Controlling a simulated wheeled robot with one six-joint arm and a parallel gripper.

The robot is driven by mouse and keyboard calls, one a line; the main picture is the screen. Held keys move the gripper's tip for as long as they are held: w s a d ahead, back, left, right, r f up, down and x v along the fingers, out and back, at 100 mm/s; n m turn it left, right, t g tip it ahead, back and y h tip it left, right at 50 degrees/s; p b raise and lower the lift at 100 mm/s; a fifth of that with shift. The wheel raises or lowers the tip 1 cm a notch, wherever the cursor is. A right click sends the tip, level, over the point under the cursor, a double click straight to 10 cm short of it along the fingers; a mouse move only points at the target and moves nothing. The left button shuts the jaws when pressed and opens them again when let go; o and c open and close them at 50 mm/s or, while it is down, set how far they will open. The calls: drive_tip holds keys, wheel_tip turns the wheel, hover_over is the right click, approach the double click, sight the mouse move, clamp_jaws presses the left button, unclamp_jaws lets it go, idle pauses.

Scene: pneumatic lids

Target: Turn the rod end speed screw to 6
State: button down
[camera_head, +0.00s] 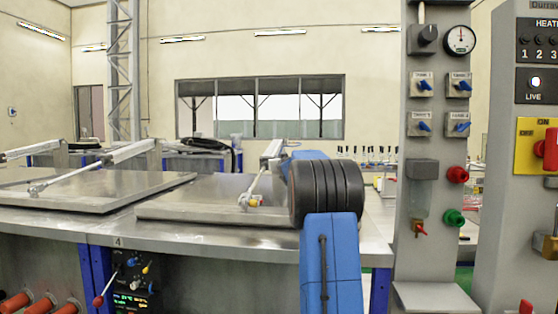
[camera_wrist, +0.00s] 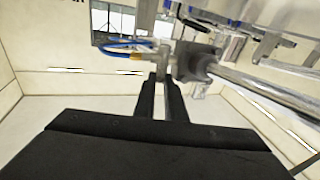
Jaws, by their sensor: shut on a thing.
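In the wrist view, my gripper (camera_wrist: 163,78) has its two dark fingers close together on a small grey piece (camera_wrist: 162,57) at the end of the pneumatic cylinder. It appears to be the rod end speed screw, but the fingertips hide most of it and no number on it can be read. A grey end block (camera_wrist: 196,62) and a shiny rod (camera_wrist: 262,88) are just right of the fingers. A brass fitting (camera_wrist: 138,57) with blue hoses (camera_wrist: 112,44) is to their left. In the head view, the cylinder (camera_head: 271,151) is partly behind my arm, which hides my gripper.
A closed metal lid (camera_head: 190,209) lies under the cylinder, and another lid (camera_head: 90,190) with its own cylinder is to the left. A panel of blue valves (camera_head: 424,125) and a gauge (camera_head: 460,40) stands at the right. Levers (camera_head: 104,287) are on the tank front.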

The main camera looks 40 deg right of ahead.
drive_tip(key=shift+r, duration=0.15)
idle(0.3)
drive_tip(key=c, duration=1.8)
unclamp_jaws()
drive_tip(key=shift+d+f+n+t+y, duration=0.15)
drive_tip(key=shift+n+t+y, duration=0.25)
drive_tip(key=shift+n+y, duration=0.3)
drive_tip(key=shift+d+f+n+t+y, duration=0.1)
drive_tip(key=shift+n+t+y, duration=0.35)
drive_tip(key=shift+y, duration=0.35)
drive_tip(key=shift+s+d+r+n+y, duration=0.1)
drive_tip(key=shift+d+n+y, duration=0.15)
drive_tip(key=shift+n+y, duration=1.3)
drive_tip(key=shift+d+r+n+y, duration=0.1)
drive_tip(key=shift+d+n+y, duration=0.2)
drive_tip(key=shift+n+y, duration=1.2)
drive_tip(key=shift+s+d+r+n+y, duration=0.2)
drive_tip(key=shift+n+y, duration=0.6)
drive_tip(key=shift+y, duration=1.45)
drive_tip(key=shift+w+d+f+g+y, duration=0.15)
drive_tip(key=shift+g+y, duration=0.1)
drive_tip(key=shift+y, duration=0.15)
drive_tip(key=v, duration=1.7)
